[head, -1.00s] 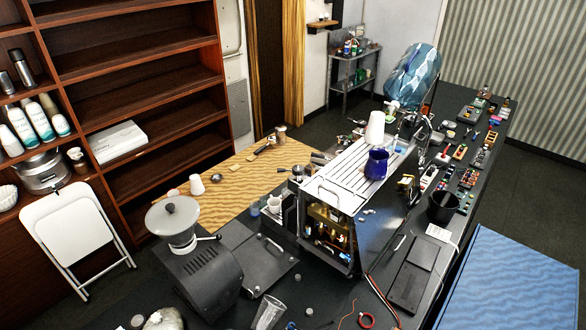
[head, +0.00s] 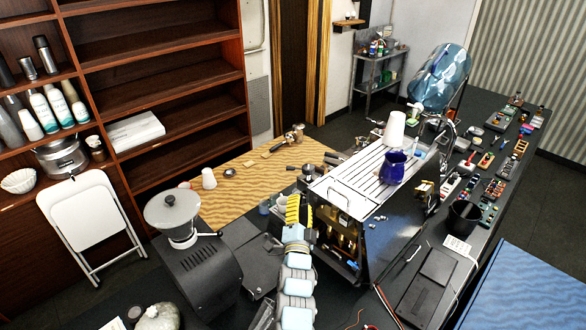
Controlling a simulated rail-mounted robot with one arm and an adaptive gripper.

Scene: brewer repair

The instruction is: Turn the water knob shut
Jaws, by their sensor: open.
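The brewer (head: 395,220) is a steel espresso machine with a slatted top, standing on the dark bench right of centre. Its near side is open and shows brass parts (head: 342,236) inside. A small dark knob-like part (head: 307,174) shows at its left front corner; I cannot tell whether it is the water knob. My gripper (head: 299,209), with yellow fingers, is open and empty in front of the brewer's left side. It appears apart from the brewer, though depth is hard to judge. My gripper and arm hide part of the bench and the brewer's front.
A grinder (head: 188,258) stands left of my arm. A wooden board (head: 240,187) lies behind. Several small parts cover the bench at right, beside a black container (head: 464,217).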

